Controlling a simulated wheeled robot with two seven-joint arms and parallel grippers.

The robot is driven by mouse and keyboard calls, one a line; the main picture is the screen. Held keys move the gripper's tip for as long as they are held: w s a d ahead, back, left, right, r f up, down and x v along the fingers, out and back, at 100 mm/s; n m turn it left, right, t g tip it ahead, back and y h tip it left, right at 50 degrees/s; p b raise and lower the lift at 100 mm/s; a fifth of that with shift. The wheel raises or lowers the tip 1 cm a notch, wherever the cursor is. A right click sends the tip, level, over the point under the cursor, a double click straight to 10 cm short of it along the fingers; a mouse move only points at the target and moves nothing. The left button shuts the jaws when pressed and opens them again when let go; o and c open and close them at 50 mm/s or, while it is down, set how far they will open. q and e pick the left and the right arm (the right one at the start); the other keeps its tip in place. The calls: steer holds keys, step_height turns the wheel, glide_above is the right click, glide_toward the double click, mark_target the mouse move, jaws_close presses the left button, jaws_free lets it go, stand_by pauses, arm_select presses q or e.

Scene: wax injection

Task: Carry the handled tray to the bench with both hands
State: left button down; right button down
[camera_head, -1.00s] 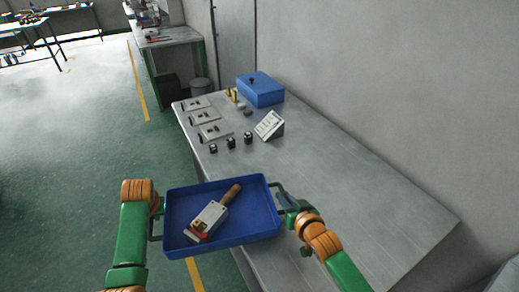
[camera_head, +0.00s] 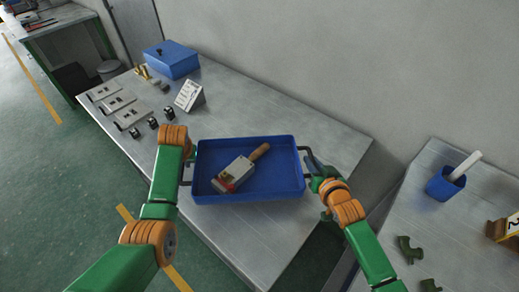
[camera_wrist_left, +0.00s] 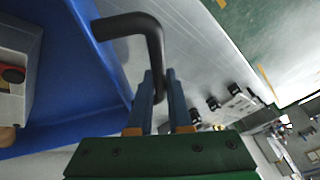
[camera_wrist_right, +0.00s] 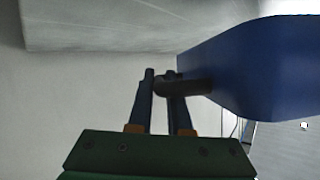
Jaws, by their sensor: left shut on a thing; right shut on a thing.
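The blue handled tray (camera_head: 290,187) is held between my two arms in the head view, in front of the metal bench (camera_head: 262,232) and overlapping it in the picture. A metal block with a wooden-handled tool (camera_head: 238,170) lies inside the tray. My left gripper (camera_wrist_left: 160,88) is shut on the tray's black left handle (camera_wrist_left: 135,25). My right gripper (camera_wrist_right: 165,80) is shut on the right handle (camera_wrist_right: 195,87). I cannot tell whether the tray touches the bench. In the head view the left gripper is mostly hidden behind its arm.
On the bench's far left are a blue lidded box (camera_head: 172,62), a white sign (camera_head: 189,96), metal plates (camera_head: 117,103) and small black items (camera_head: 153,123). A second table (camera_head: 450,225) at right holds a blue cup (camera_head: 445,185) and green parts (camera_head: 408,250). The bench's right part is clear.

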mark_target(188, 175)
steer(key=shift+a, duration=0.15)
